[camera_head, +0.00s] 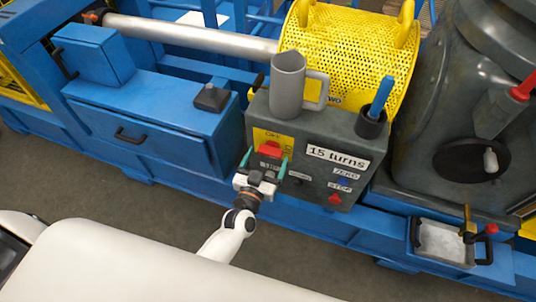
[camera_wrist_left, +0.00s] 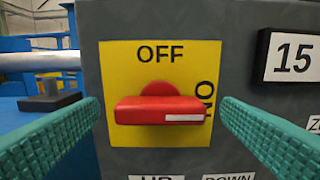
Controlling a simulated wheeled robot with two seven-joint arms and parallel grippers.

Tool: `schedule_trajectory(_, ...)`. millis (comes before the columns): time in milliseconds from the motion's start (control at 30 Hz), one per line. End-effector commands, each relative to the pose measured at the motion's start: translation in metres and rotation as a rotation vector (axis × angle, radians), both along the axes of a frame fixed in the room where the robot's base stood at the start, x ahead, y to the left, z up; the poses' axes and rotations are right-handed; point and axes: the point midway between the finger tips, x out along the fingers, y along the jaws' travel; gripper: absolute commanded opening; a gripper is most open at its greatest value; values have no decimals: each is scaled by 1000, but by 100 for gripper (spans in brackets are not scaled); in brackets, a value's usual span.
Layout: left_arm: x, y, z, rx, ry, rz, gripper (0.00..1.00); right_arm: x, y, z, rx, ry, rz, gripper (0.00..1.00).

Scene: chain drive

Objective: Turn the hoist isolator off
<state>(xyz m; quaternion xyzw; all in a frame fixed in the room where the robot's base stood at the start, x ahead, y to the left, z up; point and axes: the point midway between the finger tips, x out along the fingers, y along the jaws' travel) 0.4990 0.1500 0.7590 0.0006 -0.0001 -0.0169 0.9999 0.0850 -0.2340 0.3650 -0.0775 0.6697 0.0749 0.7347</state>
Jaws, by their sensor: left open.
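The hoist isolator is a red rotary handle (camera_head: 269,149) on a yellow plate on the grey control box (camera_head: 318,137). In the left wrist view the red handle (camera_wrist_left: 160,110) lies level, and its white-marked end is at the right, by the sideways ON label. OFF is printed at the top of the yellow plate (camera_wrist_left: 120,68). My left gripper (camera_head: 264,162) is open in front of the handle. Its teal fingers (camera_wrist_left: 160,115) stand one to each side of the handle, apart from it. My right gripper is not in view.
A grey mug (camera_head: 287,88) and a dark cup with a blue-handled tool (camera_head: 371,122) stand on the box. A "15 turns" display (camera_head: 338,157) and several buttons are right of the isolator. A yellow perforated drum guard (camera_head: 345,45) is behind; a metal tray (camera_head: 442,242) is at right.

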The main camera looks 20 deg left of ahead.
Motion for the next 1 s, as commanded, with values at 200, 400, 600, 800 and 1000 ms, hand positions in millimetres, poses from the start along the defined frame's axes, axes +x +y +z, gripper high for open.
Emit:
schedule_trajectory(200,17,0,0,-1,1,0,87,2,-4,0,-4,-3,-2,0)
schedule_trajectory(400,18,-1,0,-1,1,0,87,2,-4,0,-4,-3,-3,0)
schedule_trajectory(600,17,-1,0,-1,1,0,68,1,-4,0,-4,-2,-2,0)
schedule_trajectory(800,17,0,0,-1,1,0,43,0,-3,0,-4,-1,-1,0)
schedule_trajectory(1000,17,0,0,-19,2,0,43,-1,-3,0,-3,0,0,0)
